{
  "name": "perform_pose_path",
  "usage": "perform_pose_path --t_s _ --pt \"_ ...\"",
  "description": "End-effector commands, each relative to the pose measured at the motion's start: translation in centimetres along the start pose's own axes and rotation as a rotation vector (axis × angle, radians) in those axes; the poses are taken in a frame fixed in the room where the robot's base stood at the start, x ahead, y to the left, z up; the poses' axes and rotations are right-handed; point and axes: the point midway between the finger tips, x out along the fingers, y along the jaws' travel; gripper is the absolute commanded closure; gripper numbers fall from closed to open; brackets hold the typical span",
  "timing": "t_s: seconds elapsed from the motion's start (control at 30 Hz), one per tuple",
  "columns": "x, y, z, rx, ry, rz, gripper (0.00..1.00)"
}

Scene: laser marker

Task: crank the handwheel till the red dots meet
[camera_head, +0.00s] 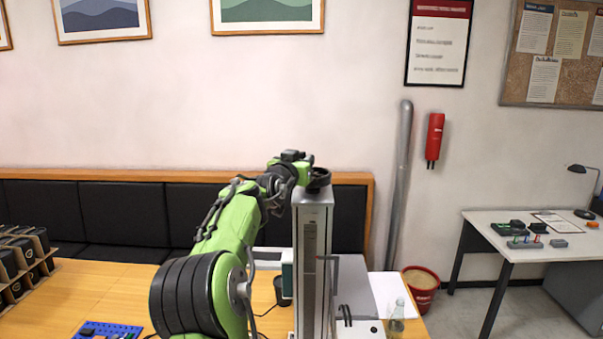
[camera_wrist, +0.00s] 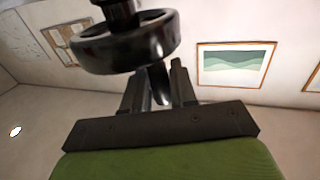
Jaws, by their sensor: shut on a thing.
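The black handwheel (camera_head: 319,178) sits on top of the grey laser marker column (camera_head: 313,235) in the head view. In the wrist view the handwheel (camera_wrist: 125,42) fills the upper left, with its handle (camera_wrist: 159,82) pointing down between my fingers. My gripper (camera_wrist: 160,88) is shut on that handle. In the head view my gripper (camera_head: 298,167) is at the left side of the wheel, at the column's top. My green arm hides part of the marker's left side. The red dots are not visible in either view.
The column stands on a wooden table (camera_head: 60,300). A clear bottle (camera_head: 397,318) stands right of its base, and white paper (camera_head: 392,290) lies behind. A rack of black items (camera_head: 20,265) and a blue tray (camera_head: 108,330) are at the left. A black padded bench (camera_head: 120,215) runs behind.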

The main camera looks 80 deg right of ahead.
Motion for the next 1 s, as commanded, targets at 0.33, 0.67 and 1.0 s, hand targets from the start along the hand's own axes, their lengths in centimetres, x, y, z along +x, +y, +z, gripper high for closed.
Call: perform_pose_path --t_s 0.33,0.67,1.0 --pt "-0.4 1.5 0.1 0.0 -0.001 -0.314 1.0" --pt "-0.5 2.4 -0.3 0.0 -0.007 -0.627 1.0" --pt "-0.6 2.9 -0.3 0.001 -0.004 -0.9 1.0"
